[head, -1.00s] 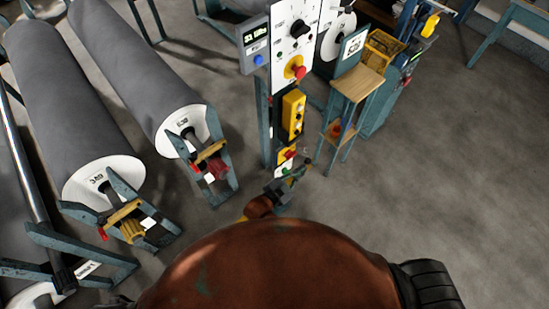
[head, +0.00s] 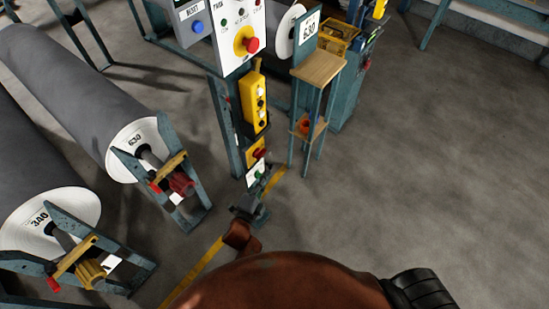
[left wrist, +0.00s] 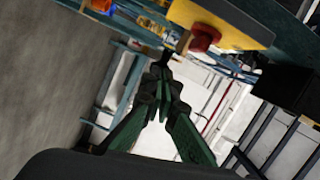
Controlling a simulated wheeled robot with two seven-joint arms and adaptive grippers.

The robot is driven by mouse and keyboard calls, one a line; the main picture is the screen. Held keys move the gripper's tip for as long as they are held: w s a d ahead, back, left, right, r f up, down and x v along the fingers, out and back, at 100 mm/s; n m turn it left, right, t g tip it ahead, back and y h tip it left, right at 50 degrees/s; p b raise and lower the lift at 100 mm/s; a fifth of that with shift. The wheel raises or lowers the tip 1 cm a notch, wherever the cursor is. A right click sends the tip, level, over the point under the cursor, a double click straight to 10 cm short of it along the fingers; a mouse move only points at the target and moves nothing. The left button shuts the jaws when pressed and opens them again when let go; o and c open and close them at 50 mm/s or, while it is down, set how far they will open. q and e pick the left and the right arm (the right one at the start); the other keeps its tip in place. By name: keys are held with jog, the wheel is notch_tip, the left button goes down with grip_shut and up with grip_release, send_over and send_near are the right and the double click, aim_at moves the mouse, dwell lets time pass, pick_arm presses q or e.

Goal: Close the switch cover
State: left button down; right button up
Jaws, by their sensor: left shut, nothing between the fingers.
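A yellow box (head: 257,149) with a red knob sits low on the post of the control panel. In the left wrist view the yellow box (left wrist: 222,14) and its red knob (left wrist: 205,38) are close, above and right of my fingertips. I cannot clearly make out a switch cover or its position. My left gripper (head: 264,174) is just below the box in the head view. Its green fingers meet at the tips, empty, in the left wrist view (left wrist: 163,66). I cannot tell whether they touch anything. My right gripper is out of view.
A larger yellow button box (head: 254,103) hangs above on the post, under the white control panel (head: 236,40). A small wooden-topped stand (head: 318,67) is to the right. Grey rolls (head: 82,95) on frames fill the left. The floor (head: 430,170) at right is clear.

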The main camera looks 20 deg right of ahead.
pick_arm(q)
jog(key=shift+w+a+f+m+b, duration=0.2)
jog(key=shift+w+f+m+b, duration=0.25)
jog(key=shift+m+b, duration=0.3)
jog(key=shift+w+a+f+m+b, duration=0.2)
jog(key=shift+w+f+m+b, duration=0.25)
jog(key=shift+b, duration=0.45)
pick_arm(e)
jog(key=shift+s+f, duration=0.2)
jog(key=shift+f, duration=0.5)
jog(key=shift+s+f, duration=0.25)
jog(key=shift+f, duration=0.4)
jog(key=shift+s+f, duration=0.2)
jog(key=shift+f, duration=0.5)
pick_arm(q)
jog(key=shift+r, duration=0.1)
jog(key=v, duration=1.2)
jog(key=shift+f, duration=0.35)
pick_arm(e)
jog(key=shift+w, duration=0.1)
pick_arm(q)
jog(key=shift+a, duration=0.1)
